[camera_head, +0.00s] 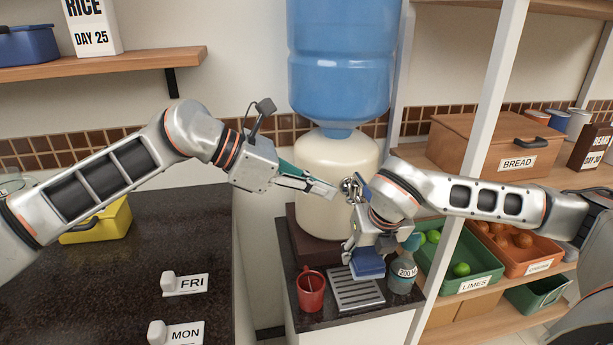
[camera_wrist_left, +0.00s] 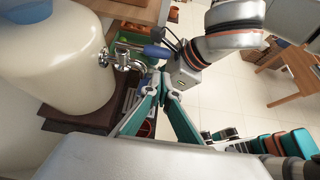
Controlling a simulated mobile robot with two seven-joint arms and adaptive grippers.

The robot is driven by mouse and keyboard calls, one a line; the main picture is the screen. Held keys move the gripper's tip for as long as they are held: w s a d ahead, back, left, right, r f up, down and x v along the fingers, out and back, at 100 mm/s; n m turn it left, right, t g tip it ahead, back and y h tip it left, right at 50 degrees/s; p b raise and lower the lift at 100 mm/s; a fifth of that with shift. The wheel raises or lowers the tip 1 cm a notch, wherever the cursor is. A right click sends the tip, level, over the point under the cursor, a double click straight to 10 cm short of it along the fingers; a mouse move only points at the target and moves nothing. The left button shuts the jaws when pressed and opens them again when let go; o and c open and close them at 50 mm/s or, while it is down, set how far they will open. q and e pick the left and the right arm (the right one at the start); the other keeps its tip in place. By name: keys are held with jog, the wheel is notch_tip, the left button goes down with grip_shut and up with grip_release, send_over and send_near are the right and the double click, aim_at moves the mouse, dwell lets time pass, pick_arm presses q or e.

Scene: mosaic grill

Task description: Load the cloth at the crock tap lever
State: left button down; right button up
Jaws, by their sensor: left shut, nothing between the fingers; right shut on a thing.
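The cream crock (camera_head: 335,165) stands under a blue water bottle (camera_head: 340,65). Its metal tap (camera_head: 348,188) faces forward, with a blue lever (camera_head: 361,188) beside it; the wrist view also shows the tap (camera_wrist_left: 118,60) and a blue part (camera_wrist_left: 157,51). My left gripper (camera_head: 334,190) is shut and empty, its tips close to the tap; I cannot tell if they touch. Its fingers meet in the wrist view (camera_wrist_left: 163,80). My right gripper (camera_head: 368,255) points down in front of the tap, shut on a blue block-like thing, perhaps the cloth (camera_head: 368,266), above the drip tray.
A red mug (camera_head: 311,292) stands left of the grated drip tray (camera_head: 355,292). Shelves with a bread box (camera_head: 490,145) and a limes crate (camera_head: 460,282) are at right. The dark counter (camera_head: 130,260) is mostly clear.

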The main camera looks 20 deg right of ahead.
pick_arm(q)
jog(key=x, duration=0.9)
jog(key=shift+f, duration=0.25)
jog(key=shift+w+a, duration=0.1)
